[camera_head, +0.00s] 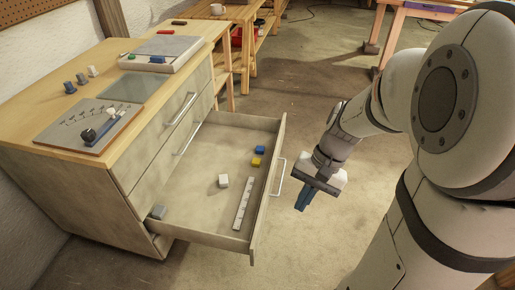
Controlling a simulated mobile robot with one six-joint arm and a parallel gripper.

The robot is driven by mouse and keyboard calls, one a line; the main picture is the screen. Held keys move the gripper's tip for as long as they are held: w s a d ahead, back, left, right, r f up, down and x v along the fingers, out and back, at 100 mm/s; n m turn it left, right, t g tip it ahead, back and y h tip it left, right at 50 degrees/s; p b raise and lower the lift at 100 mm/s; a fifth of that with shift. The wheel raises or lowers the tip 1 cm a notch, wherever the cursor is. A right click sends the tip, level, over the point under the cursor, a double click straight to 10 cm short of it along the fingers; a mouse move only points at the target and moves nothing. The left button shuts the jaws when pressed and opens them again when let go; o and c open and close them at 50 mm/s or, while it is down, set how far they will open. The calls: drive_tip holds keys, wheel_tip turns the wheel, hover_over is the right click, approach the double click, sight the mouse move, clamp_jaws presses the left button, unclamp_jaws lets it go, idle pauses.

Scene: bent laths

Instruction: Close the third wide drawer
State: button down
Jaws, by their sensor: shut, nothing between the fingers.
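The third wide drawer (205,200) is the lowest one that I see in the cabinet, and it is pulled far out. Its front panel (266,196) faces right and carries a silver bar handle (277,178). My gripper (303,204) is shut and empty, pointing down. In the picture it is just right of the handle, apart from it.
The wooden-topped cabinet (60,172) has two upper drawers, both shut, with bar handles (182,108). Boards, blocks and small tools lie on its top. Wooden benches (245,50) stand behind. The concrete floor (290,250) around the drawer front is clear.

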drive_tip(key=w+d+f+m+t+y+b, duration=0.35)
drive_tip(key=f+m+b, duration=0.2)
drive_tip(key=f, duration=0.75)
drive_tip(key=w+d+f+m+t+y+b, duration=0.2)
drive_tip(key=w+f+m+y+b, duration=0.4)
drive_tip(key=f, duration=0.7)
drive_tip(key=w+d+f+m+t+y+b, duration=0.1)
drive_tip(key=d+f+m+t+y+b, duration=0.15)
drive_tip(key=f+m+b, duration=0.7)
drive_tip(key=w+a+f+n+b, duration=0.1)
drive_tip(key=w+a+n, duration=0.1)
drive_tip(key=a, duration=0.4)
drive_tip(key=w+a+f+n+b, duration=0.1)
drive_tip(key=w+a+f+n, duration=0.1)
drive_tip(key=a, duration=0.5)
drive_tip(key=shift+w+a+f+y, duration=0.2)
drive_tip(key=shift+w+f+y, duration=0.1)
drive_tip(key=shift+w+y, duration=0.1)
drive_tip(key=shift+a, duration=0.1)
